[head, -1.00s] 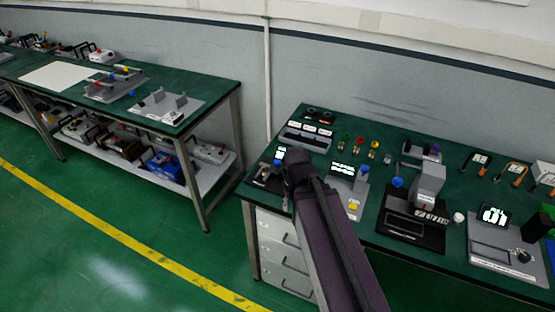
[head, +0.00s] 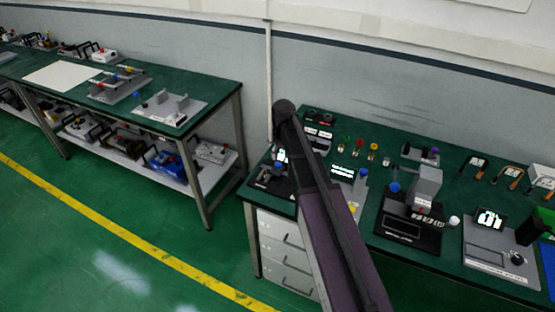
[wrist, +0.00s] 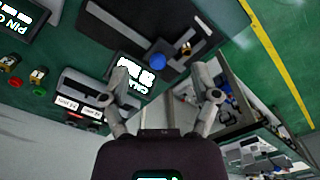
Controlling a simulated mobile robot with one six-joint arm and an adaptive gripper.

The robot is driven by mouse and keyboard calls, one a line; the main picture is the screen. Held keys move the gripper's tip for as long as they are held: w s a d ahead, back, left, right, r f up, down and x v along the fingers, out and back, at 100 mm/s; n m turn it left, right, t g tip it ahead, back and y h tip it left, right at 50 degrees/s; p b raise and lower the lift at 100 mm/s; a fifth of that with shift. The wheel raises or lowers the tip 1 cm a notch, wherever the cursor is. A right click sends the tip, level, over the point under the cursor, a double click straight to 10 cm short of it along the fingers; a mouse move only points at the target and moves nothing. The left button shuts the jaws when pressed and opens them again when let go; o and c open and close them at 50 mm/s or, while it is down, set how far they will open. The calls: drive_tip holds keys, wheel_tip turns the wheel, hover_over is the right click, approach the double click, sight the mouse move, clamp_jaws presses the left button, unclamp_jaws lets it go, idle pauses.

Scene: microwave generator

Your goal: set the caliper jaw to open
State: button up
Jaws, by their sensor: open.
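The caliper station is a dark base (wrist: 178,22) with a lit display (wrist: 131,74) lettered in part "CAL", a round blue knob (wrist: 158,61) and a small metal part (wrist: 186,48) beside it. In the head view, what looks like the same station (head: 267,184) is at the left end of the right bench, partly covered by my arm. My gripper (wrist: 160,88) is open, with its fingers spread on either side of the display and blue knob and nothing between them. Whether the fingers touch anything is not clear. The caliper jaw's setting is too small to read.
A grey box with white labels (wrist: 84,98) is close to my left finger in the wrist view. Other stations, including a black one (head: 408,226), stand to the right on the bench. Drawers (head: 283,240) are below.

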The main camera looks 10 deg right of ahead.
drive_tip(key=r+p, duration=0.1)
drive_tip(key=r, duration=0.1)
hover_over(278, 164)
drive_tip(key=shift+w+d+f+n, duration=0.1)
drive_tip(key=shift+w+f+n, duration=0.05)
drive_tip(key=shift+n, duration=0.15)
drive_tip(key=shift+f, duration=0.15)
wheel_tip(278, 164, down, 14)
drive_tip(key=b, duration=1.3)
drive_tip(key=shift+r+b, duration=0.25)
drive_tip(key=shift+b, duration=0.1)
clamp_jaws()
